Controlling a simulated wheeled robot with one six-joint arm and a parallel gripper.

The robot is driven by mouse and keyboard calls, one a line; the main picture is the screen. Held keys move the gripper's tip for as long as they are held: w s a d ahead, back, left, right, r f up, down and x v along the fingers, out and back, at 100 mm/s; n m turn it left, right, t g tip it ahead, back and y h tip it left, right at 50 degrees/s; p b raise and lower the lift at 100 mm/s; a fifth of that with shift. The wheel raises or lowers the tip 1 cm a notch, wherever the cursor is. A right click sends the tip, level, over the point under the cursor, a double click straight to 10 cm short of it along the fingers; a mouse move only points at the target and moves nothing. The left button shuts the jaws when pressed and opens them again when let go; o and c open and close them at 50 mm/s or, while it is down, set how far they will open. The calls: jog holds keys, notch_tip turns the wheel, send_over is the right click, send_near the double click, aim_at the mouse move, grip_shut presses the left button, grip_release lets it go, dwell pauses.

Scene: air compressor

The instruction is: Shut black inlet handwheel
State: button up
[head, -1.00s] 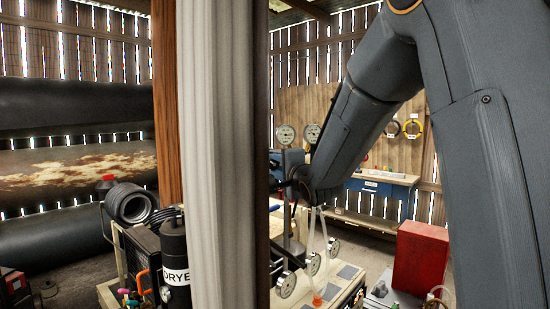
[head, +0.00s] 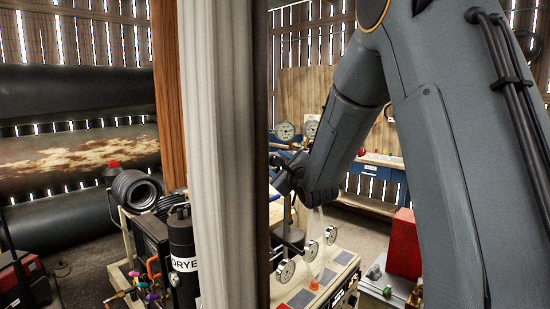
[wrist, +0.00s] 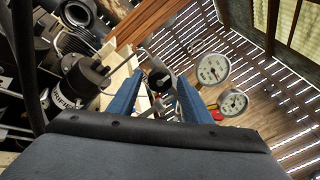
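My gripper (wrist: 159,74) is open in the wrist view, with its two blue fingers spread apart. A small dark round part (wrist: 157,80) shows between the fingers. It may be the black inlet handwheel, but I cannot tell for sure, nor whether the fingers touch it. In the head view my arm reaches down to the bench area just right of the post, and the post and my arm hide most of the gripper. No handwheel can be made out clearly in the head view.
A post (head: 222,150) stands close in front. Two dial gauges (wrist: 213,70) are right of the fingers. A red box (head: 404,245) stands at right.

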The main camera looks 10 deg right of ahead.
jog(key=s+d+p, duration=0.1)
jog(key=s, duration=0.5)
jog(key=shift+p, duration=0.3)
dwell(0.4)
